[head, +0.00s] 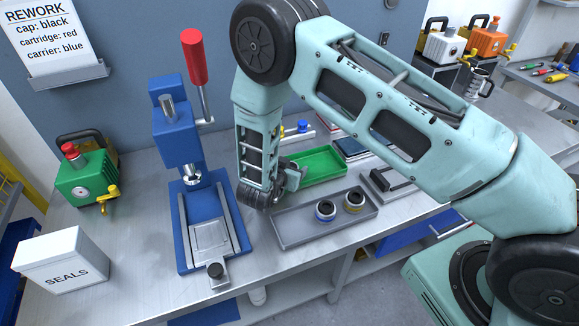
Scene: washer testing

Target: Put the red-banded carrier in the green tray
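The green tray (322,164) lies on the bench behind the grey tray, and its left part is hidden by my arm. The part of its floor that shows is empty. My gripper (297,177) is at the tray's front left, mostly hidden behind my wrist; its opening and anything in it cannot be made out. No red-banded carrier shows.
A blue press (178,140) with a red-handled lever stands left of my arm. A green pump unit (88,175) and a white SEALS box (62,262) are at the left. A grey fixture with a black handle (391,184) sits right of the grey tray.

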